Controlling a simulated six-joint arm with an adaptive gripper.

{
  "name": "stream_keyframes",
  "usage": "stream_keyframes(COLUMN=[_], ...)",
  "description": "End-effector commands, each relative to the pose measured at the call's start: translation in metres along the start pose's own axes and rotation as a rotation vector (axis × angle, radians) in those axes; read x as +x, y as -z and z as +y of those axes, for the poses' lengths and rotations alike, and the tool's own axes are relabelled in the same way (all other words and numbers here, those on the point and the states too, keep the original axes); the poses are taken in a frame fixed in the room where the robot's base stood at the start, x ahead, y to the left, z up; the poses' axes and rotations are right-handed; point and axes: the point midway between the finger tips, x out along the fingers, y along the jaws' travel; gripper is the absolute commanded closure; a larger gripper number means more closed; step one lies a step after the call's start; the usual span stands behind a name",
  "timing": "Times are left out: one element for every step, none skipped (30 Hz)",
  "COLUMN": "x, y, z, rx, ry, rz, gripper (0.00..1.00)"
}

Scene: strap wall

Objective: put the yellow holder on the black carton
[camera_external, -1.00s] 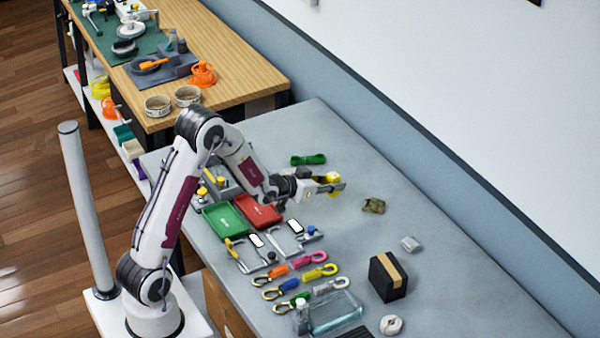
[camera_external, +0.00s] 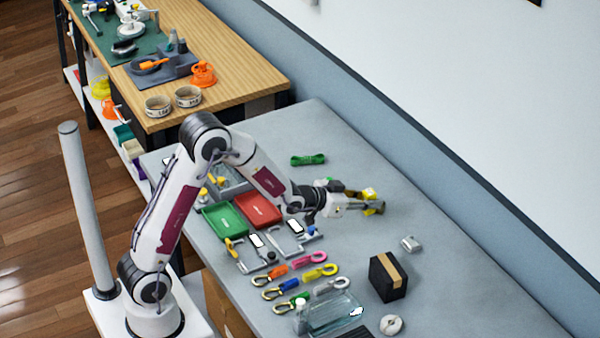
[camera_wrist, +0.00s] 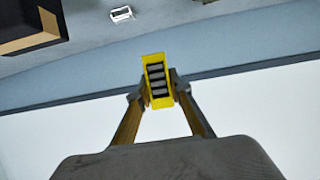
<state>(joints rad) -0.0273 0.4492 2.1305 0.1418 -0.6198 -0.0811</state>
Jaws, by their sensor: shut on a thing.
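The yellow holder (camera_wrist: 147,72), with several dark bars inside its frame, is clamped between the fingertips of my gripper (camera_wrist: 157,88) in the wrist view. In the external view my gripper (camera_external: 373,203) is above the grey table, and the yellow holder (camera_external: 369,193) shows small at its tips. The black carton (camera_external: 382,283), with a tan stripe across it, stands on the table nearer the camera, below the gripper in the picture and apart from it. Part of the carton also shows at the top left of the wrist view (camera_wrist: 50,25).
A white roll (camera_external: 391,325) and a clear tray (camera_external: 333,313) are nearby. Colored clips, a red tray (camera_external: 258,210) and a green tray (camera_external: 223,221) lie left. The table right of the carton is clear.

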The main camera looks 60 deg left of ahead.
Motion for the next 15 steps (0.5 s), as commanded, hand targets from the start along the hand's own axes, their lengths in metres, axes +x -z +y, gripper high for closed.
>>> stream_keyframes(x=[0.000, -0.001, -0.001, -0.002, -0.003, -0.003, -0.004, -0.005, -0.006, -0.007, -0.009, -0.010, -0.011, -0.013, -0.014], y=[0.006, 0.008, 0.011, 0.014, 0.017, 0.020, 0.022, 0.024, 0.026, 0.029, 0.031, 0.033, 0.035, 0.036, 0.038], z=[0.014, 0.022, 0.030, 0.038, 0.044, 0.053, 0.060, 0.067, 0.075, 0.082, 0.088, 0.095, 0.101, 0.107, 0.113], rx=[0.003, 0.006, 0.007, 0.009, 0.009, 0.012, 0.012, 0.013, 0.014, 0.016, 0.016, 0.017, 0.016, 0.017, 0.017], ry=[-0.011, -0.016, -0.019, -0.024, -0.027, -0.030, -0.033, -0.036, -0.038, -0.041, -0.043, -0.044, -0.044, -0.046, -0.046], rz=[0.003, 0.003, 0.003, 0.003, 0.003, 0.004, 0.004, 0.002, 0.003, 0.003, 0.003, 0.002, 0.002, 0.002, 0.003], gripper=[1.00, 1.00, 1.00, 1.00, 1.00, 1.00, 1.00, 1.00, 1.00, 1.00, 1.00, 1.00, 1.00, 1.00, 1.00])
